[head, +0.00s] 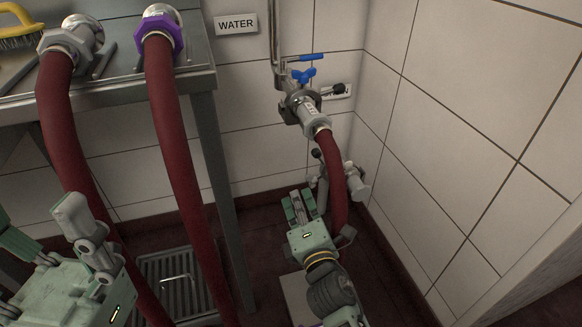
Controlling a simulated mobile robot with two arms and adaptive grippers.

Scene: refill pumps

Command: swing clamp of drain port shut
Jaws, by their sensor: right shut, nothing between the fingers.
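A low metal fitting (356,186) with a black knob (316,153) stands by the wall in the back corner, partly behind a dark red hose (334,185). It may be the drain port; I cannot make out its clamp or whether that is open or shut. My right gripper (298,203) is just in front and to the left of this fitting, fingers together and empty. Whether it touches the fitting is unclear. My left gripper (48,235) is at the lower left, its fingers spread apart and empty, near two red hoses.
A steel table (120,78) at the left carries two hose ends, one with a purple collar (160,36), and a yellow brush (22,22). A water valve (305,80) with blue handles is above the fitting. A floor grate (178,280) lies below. Tiled wall closes the right side.

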